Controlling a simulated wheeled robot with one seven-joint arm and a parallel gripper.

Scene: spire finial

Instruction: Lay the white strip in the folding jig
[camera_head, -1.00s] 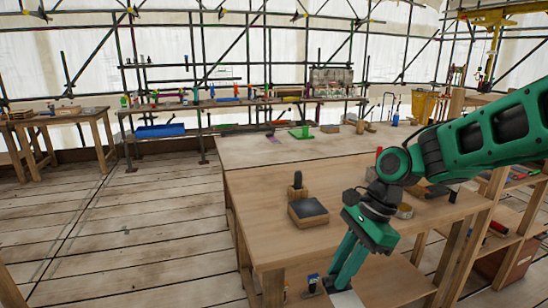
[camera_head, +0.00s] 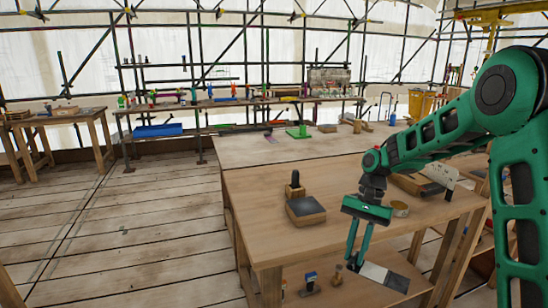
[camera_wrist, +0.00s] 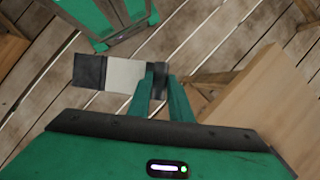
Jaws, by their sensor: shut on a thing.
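The white strip (camera_head: 373,272) has a pale middle and dark ends. My gripper (camera_head: 353,264) is shut on one dark end, and the strip sticks out to the right in the head view. In the wrist view the strip (camera_wrist: 125,74) reaches left from my fingertips (camera_wrist: 160,84), over the floor beside the table. I cannot tell for sure which thing is the folding jig. A wooden block with a dark top (camera_head: 306,210) sits on the table left of my gripper, and a wooden piece with a dark plate (camera_head: 418,184) lies right of it, partly behind my arm.
The wooden table (camera_head: 262,235) has bare top around the block. A dark knobbed piece (camera_head: 294,186) stands behind the block, and a round tin (camera_head: 399,208) stands to the right. Small tools (camera_head: 310,283) stand on a lower shelf near my fingers. The table corner (camera_wrist: 265,95) is close.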

